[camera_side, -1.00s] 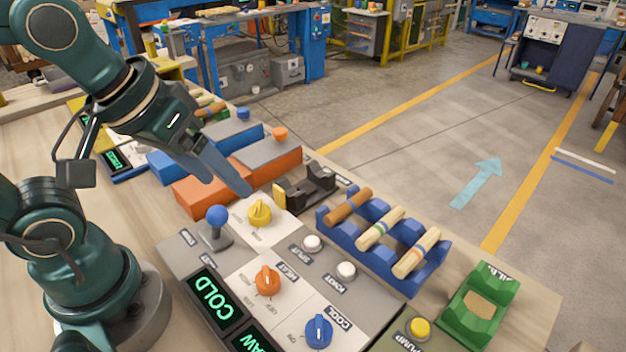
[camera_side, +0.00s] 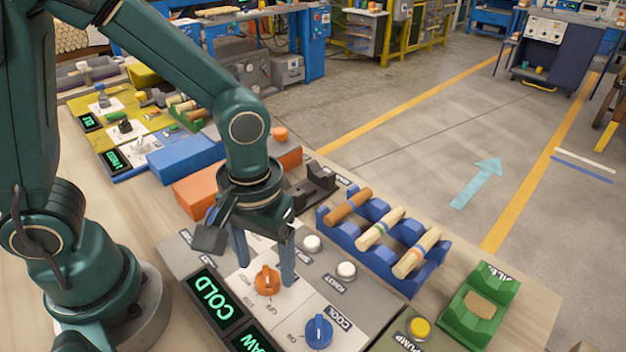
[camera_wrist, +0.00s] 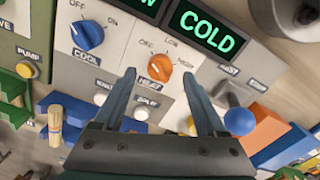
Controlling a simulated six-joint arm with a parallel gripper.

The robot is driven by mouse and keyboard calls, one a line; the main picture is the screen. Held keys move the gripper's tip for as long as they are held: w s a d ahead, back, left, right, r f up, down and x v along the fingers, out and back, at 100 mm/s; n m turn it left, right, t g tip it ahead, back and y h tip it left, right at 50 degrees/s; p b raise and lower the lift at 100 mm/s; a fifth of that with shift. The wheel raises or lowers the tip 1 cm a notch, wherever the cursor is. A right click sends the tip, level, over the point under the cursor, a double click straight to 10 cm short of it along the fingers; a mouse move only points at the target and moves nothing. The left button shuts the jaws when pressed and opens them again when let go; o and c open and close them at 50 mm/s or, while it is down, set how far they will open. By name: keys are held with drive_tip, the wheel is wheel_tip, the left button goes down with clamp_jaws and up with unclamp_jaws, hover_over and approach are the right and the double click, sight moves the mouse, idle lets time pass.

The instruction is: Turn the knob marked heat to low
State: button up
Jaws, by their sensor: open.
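The orange heat knob (camera_side: 267,281) sits on a white plate of the grey control panel; it also shows in the wrist view (camera_wrist: 159,68), with OFF, LOW and HIGH marks around it. Its pointer position is too small to read surely. My gripper (camera_side: 264,274) is open, pointing down, its two fingers on either side of the heat knob in the side view. In the wrist view my gripper (camera_wrist: 159,78) has the knob between its fingertips, with gaps on both sides. No contact shows. A green-lit display (camera_side: 217,299) reads COLD.
The blue cool knob (camera_side: 318,331) is close by on the panel. White push buttons (camera_side: 345,270) and a blue-balled lever (camera_wrist: 238,120) stand near the fingers. A blue rack (camera_side: 405,278) holds turned wood pieces. A green holder (camera_side: 480,303) is at the right.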

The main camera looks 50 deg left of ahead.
drive_tip(key=shift+f, duration=1.35)
clamp_jaws()
drive_tip(key=shift+m, duration=0.3)
drive_tip(key=m, duration=0.5)
drive_tip(key=shift+m, duration=0.3)
drive_tip(key=m, duration=0.5)
drive_tip(key=shift+m, duration=0.4)
